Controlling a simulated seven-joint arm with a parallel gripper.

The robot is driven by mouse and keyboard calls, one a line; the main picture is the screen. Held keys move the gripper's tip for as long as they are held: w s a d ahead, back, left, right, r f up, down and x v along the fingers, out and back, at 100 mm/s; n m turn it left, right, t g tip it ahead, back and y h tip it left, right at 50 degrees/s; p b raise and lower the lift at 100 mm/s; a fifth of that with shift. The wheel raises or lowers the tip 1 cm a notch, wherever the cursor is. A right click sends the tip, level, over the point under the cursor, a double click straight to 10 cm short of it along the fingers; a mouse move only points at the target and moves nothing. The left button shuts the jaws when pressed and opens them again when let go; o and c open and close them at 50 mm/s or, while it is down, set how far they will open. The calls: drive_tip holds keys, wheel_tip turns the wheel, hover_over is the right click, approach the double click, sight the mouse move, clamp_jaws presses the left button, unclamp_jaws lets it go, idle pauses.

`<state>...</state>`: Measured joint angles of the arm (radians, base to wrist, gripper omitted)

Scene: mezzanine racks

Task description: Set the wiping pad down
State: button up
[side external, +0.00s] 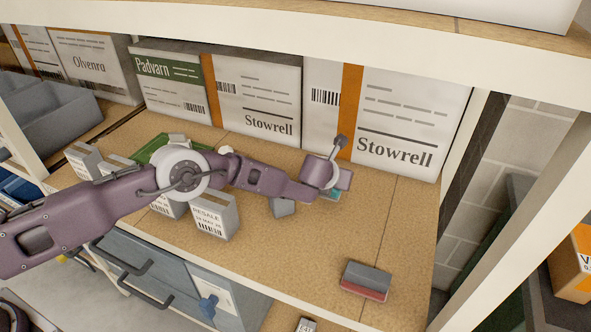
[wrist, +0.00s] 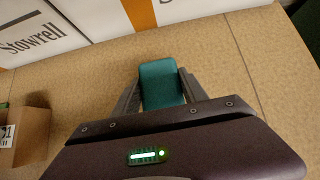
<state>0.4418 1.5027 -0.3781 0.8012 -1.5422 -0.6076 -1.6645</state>
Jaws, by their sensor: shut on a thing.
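The wiping pad is a teal block (wrist: 162,84) between the two fingers of my gripper (wrist: 160,92) in the wrist view. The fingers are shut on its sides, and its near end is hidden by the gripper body. I cannot tell whether the pad touches the board.
A grey and red block (side external: 365,281) lies near the shelf's front right. White Stowrell boxes (side external: 412,120) line the back. Several grey labelled boxes (side external: 214,219) and a green tray (side external: 151,147) stand left, partly behind my arm. The shelf board (side external: 395,225) is bare at right.

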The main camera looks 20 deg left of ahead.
hover_over(296, 174)
wheel_tip(296, 174, down, 3)
drive_tip(key=shift+r, duration=0.15)
drive_tip(key=shift+f, duration=0.2)
drive_tip(key=shift+f, duration=0.15)
drive_tip(key=o, duration=1.4)
drive_tip(key=shift+f, duration=0.1)
drive_tip(key=shift+c, duration=0.2)
